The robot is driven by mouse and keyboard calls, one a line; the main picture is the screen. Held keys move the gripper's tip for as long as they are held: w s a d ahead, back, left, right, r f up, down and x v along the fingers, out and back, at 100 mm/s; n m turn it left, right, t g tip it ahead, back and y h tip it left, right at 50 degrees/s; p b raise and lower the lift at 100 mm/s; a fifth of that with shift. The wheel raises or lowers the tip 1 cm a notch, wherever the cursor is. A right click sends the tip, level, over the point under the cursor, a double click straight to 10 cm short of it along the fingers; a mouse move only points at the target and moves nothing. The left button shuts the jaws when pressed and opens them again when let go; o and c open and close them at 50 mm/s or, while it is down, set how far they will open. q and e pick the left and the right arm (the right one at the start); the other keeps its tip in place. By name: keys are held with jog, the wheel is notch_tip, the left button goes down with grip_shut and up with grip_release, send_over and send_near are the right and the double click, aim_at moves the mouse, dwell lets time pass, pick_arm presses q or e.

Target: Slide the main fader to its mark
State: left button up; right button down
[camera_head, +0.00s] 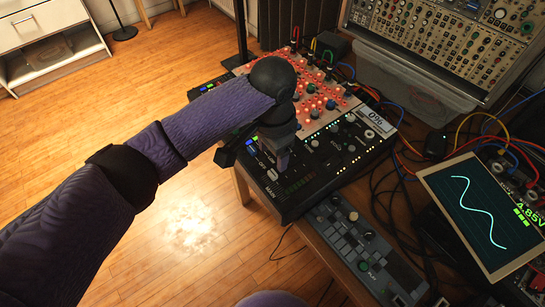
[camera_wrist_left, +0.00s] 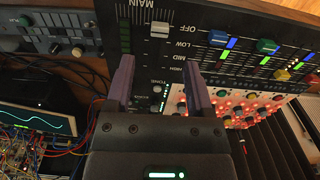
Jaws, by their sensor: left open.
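The main fader (camera_wrist_left: 160,29) is a pale cap on the black mixer panel. In the left wrist view it sits level with the word OFF, at the OFF end of a scale that runs through LOW and MID. The word MAIN and a green level meter (camera_wrist_left: 125,38) are beside it. My left gripper (camera_wrist_left: 159,66) is open, its two purple fingers apart and the cap ahead of the gap between them; nothing is held. My right gripper is not in view.
A display on the mixer (camera_head: 376,120) reads 0%. A small grey controller (camera_head: 355,240), a tablet with a wave (camera_head: 480,212) and loose cables crowd the right.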

aim_at(273, 173)
pick_arm(q)
notch_tip(273, 173, down, 6)
jog(key=shift+f+b, duration=0.15)
jog(key=shift+b, duration=0.95)
jog(key=shift+f, duration=0.35)
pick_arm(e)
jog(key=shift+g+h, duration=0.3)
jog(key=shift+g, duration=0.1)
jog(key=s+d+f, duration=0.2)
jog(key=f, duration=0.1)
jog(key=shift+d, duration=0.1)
pick_arm(q)
jog(key=shift+r, duration=0.1)
jog(key=c, duration=0.9)
grip_shut()
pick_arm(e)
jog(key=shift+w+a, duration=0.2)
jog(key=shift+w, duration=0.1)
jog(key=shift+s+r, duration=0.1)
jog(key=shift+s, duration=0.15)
